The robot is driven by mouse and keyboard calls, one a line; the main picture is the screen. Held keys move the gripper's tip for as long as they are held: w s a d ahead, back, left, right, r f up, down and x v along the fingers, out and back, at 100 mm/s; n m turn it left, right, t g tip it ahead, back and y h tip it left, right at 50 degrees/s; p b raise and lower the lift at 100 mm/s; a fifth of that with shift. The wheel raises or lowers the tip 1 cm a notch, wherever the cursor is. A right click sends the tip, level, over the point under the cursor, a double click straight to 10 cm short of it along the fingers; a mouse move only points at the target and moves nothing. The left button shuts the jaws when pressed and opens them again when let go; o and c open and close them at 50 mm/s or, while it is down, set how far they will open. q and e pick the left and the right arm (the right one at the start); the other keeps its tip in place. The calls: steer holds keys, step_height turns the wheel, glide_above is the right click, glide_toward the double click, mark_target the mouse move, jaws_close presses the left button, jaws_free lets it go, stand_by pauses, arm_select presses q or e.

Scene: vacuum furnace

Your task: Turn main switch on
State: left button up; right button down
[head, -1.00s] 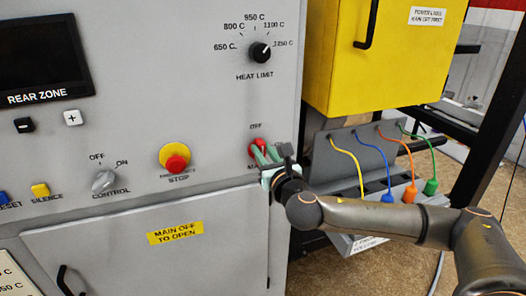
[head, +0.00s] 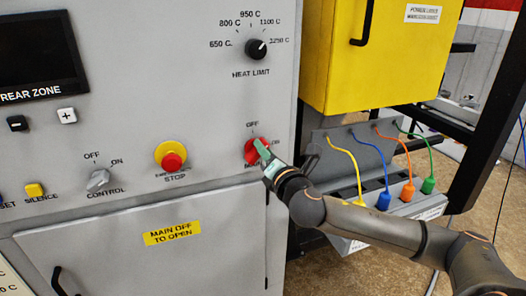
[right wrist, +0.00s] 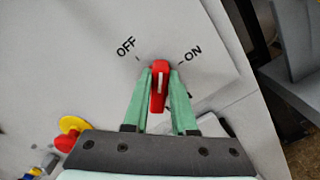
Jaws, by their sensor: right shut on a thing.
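The red main switch (head: 252,153) sits on the grey panel, with OFF above it and a partly hidden ON at its right in the head view. My right gripper (head: 261,146) is at the switch, its green fingers partly covering it. In the right wrist view the green fingers (right wrist: 160,75) lie on both sides of the red handle (right wrist: 159,88) and are shut on it. The handle's white line points between the OFF and ON marks. My left gripper is not in view.
Left of the switch are the emergency stop (head: 172,160) and the control knob (head: 98,181). The heat limit knob (head: 257,49) is above. A yellow box (head: 345,70) and a grey rack (head: 335,150) with coloured cables stand close at the right.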

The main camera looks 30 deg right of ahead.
steer(key=shift+d+f+m+b, duration=0.1)
steer(key=shift+f+m, duration=0.1)
steer(key=shift+m, duration=1.3)
steer(key=shift+d+f+m+b, duration=0.1)
steer(key=shift+f+m+b, duration=0.1)
steer(key=shift+m, duration=1.3)
steer(key=shift+d+f+m+b, duration=0.1)
steer(key=shift+f+m, duration=0.1)
steer(key=shift+m, duration=1.3)
steer(key=c, duration=0.7)
jaws_free()
steer(key=shift+s, duration=0.1)
